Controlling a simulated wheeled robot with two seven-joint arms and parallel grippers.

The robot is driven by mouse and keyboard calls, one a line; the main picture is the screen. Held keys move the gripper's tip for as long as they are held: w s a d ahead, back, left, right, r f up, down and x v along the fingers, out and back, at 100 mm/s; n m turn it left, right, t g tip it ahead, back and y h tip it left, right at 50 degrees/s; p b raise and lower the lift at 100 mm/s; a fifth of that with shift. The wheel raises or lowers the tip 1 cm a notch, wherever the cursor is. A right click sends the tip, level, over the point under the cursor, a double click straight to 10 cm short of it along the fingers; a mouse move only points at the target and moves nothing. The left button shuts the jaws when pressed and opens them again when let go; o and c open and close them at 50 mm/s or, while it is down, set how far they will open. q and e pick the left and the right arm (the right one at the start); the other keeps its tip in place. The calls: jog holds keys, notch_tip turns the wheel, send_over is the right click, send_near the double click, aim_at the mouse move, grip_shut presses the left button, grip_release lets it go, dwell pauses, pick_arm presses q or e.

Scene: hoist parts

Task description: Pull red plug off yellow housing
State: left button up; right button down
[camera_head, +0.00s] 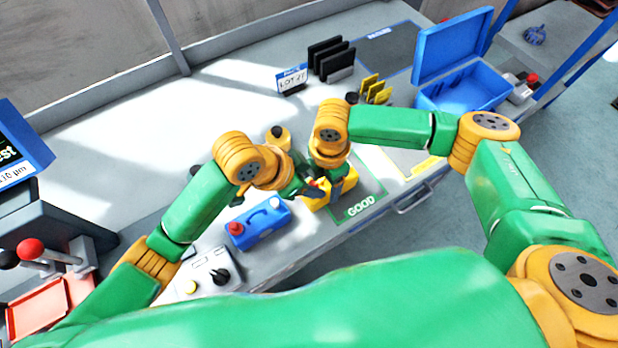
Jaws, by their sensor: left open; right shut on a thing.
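The yellow housing (348,181) is at the front of the bench, beside the green GOOD mat, partly hidden by my grippers. A small red part, which looks like the red plug (323,184), shows at the housing between the two grippers. My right gripper (333,178) comes down from above and is shut on the yellow housing; its fingertips are mostly hidden. My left gripper (309,190) is open, its dark fingers close to the red plug from the left. I cannot tell whether they touch it.
A blue canister with a red cap (262,222) stands just left of the housing. The GOOD mat (362,206) lies to the right. An open blue case (470,88), black racks (330,60) and yellow parts (376,90) are farther back. The white bench top (210,110) is clear behind my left arm.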

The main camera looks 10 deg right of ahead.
pick_arm(q)
grip_shut()
dwell(0.6)
